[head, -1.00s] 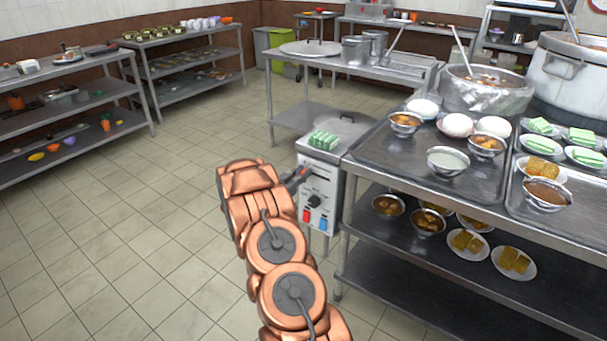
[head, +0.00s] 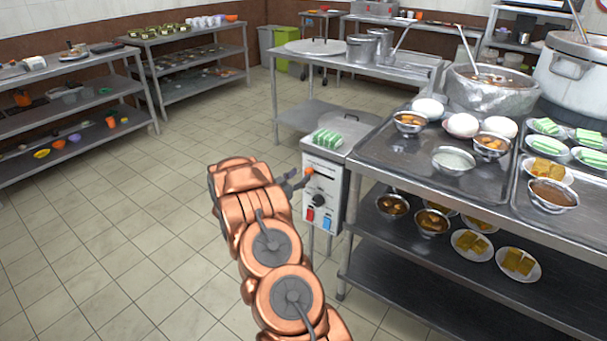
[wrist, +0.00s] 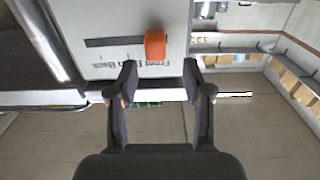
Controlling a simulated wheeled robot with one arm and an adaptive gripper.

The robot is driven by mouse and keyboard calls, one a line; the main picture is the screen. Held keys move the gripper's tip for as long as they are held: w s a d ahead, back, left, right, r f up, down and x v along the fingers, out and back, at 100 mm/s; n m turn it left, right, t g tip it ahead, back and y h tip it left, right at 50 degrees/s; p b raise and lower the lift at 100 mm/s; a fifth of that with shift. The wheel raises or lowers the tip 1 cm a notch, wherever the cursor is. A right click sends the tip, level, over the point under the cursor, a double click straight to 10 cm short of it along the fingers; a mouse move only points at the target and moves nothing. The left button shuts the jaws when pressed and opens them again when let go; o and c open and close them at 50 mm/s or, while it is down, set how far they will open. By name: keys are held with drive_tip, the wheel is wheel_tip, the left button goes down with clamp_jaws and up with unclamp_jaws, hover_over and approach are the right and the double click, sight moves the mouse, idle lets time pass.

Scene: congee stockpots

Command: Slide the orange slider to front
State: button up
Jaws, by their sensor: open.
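The orange slider (wrist: 155,45) is a rounded block on a dark slot (wrist: 105,42) in a pale panel. In the wrist view it sits toward the right part of the slot, with lettering below that seems to include "Front" and "Back". In the head view the slider (head: 309,171) shows at the upper left of the white control box (head: 324,192). My gripper (wrist: 159,75) is open and empty. Its two fingertips straddle the slider's line, just short of it, with a small gap. In the head view my gripper (head: 297,183) is partly hidden by my arm.
The box also carries a dark knob (head: 319,200) and red and blue switches (head: 310,215). Green-and-white pieces (head: 326,138) lie on its top. A steel table (head: 400,170) with bowls and plates stands close on the right. Open tiled floor (head: 130,230) lies to the left.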

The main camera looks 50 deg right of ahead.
drive_tip(key=a, duration=0.8)
drive_tip(key=shift+s, duration=0.2)
drive_tip(key=shift+w+a, duration=0.1)
